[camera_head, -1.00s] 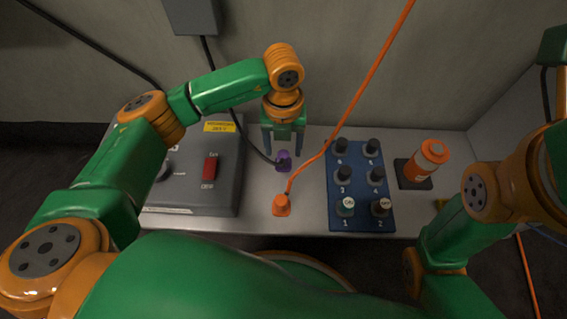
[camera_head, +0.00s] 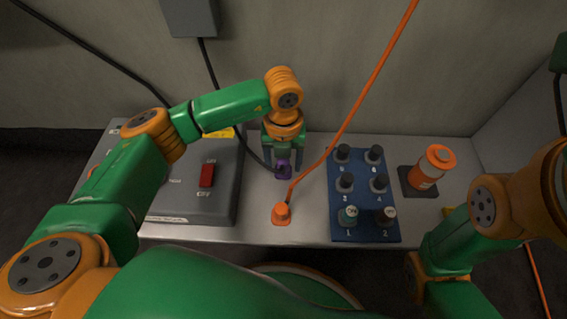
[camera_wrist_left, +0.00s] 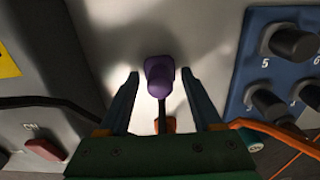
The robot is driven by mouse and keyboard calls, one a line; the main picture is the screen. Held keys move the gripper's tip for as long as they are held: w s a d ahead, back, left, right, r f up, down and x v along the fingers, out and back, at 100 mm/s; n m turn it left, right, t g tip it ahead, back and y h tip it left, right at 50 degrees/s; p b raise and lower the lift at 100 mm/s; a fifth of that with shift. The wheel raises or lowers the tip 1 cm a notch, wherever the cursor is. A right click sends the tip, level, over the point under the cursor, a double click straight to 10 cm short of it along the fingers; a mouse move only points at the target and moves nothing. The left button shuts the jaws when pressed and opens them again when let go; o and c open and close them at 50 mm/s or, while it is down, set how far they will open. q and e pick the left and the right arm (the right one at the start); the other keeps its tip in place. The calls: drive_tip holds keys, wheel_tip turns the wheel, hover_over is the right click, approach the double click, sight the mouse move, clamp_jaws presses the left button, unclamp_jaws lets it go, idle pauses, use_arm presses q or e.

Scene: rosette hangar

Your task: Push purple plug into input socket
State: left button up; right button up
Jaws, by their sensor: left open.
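The purple plug (camera_head: 283,172) stands on the grey worktop between the grey switch box and the blue panel, with a black cable at it. My left gripper (camera_head: 283,163) is open and low at the plug. In the left wrist view the purple plug (camera_wrist_left: 160,72) lies between the two spread fingertips of my left gripper (camera_wrist_left: 160,76), with a gap on each side. I cannot make out an input socket; my left arm covers part of the box. My right arm shows at the right, but its fingers are not in view.
The grey box (camera_head: 215,205) has a red switch (camera_head: 207,175). An orange plug (camera_head: 281,213) with an orange cable stands in front of the purple one. The blue panel (camera_head: 363,227) holds several dark knobs.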

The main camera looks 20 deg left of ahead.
sight(283, 161)
idle(0.8)
use_arm(q)
clamp_jaws()
drive_tip(key=shift+p, duration=0.3)
idle(1.2)
drive_tip(key=shift+r+p, duration=2.75)
drive_tip(key=shift+r, duration=0.3)
